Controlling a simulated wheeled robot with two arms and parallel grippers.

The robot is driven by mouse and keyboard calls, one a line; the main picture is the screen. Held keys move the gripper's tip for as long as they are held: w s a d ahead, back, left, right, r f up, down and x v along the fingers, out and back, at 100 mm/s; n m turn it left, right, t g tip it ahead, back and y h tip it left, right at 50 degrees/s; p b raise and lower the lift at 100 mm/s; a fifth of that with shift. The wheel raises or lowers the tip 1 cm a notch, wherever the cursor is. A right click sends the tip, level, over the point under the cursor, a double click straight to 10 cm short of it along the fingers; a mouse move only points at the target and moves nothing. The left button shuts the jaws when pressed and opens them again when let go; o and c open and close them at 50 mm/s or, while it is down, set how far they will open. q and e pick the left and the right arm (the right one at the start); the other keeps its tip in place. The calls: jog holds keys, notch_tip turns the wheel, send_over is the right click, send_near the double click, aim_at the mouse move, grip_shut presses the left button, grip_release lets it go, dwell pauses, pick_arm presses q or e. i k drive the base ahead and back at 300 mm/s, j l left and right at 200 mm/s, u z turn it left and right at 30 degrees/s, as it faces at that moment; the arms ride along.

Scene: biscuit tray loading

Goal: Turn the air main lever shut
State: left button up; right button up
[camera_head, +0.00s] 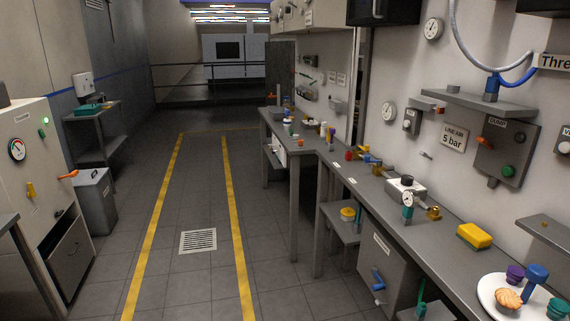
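Neither of my grippers is in view. I cannot tell for sure which lever is the air main lever. A "LINE AIR 5 bar" sign (454,137) hangs on the right wall. An orange lever (68,175) sticks out from the cream cabinet (30,130) at the left, near a gauge and a yellow handle (31,190). A blue-handled valve (378,278) sits on the grey cabinet under the right bench. The labels on these cabinets are too small to read.
The grey workbench (445,245) along the right holds a small gauge (408,200), a yellow sponge (474,236) and a white plate (490,284) with a pastry. A grey bin (97,205) stands at the left. The floor between the yellow lines is clear, with a drain grate (198,241).

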aim_at(366, 148)
jog(key=i+z, duration=0.3)
jog(key=i, duration=0.15)
jog(key=i+j+z, duration=0.15)
jog(key=i+z, duration=0.15)
jog(key=i, duration=0.15)
